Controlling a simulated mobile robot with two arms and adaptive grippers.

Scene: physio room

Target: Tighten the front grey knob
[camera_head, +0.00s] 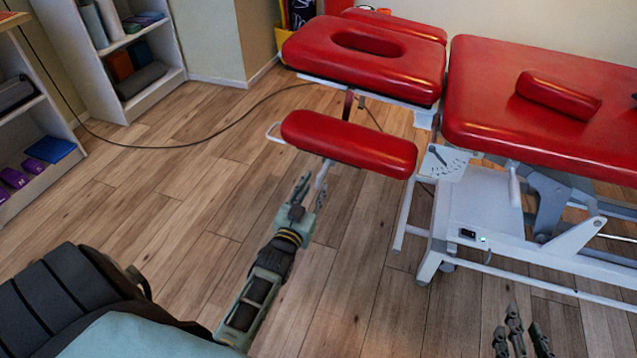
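A red treatment table (560,105) stands at the right, with a red headrest (375,72) and a lower red armrest pad (350,145) at its near left end. A thin metal rod (322,172) drops from under the armrest pad. I cannot make out the front grey knob; it may be hidden under the pad or behind my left gripper. My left gripper (311,188) is just below the armrest pad, close to the rod, with its fingers apart. I cannot tell whether it touches anything. My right gripper (521,328) is at the bottom right, over the floor, with its fingers apart and empty.
The white table frame (465,215) and its legs stand close to the right of my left gripper. A black cable (215,135) runs across the wooden floor. Shelves (150,85) stand at the left.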

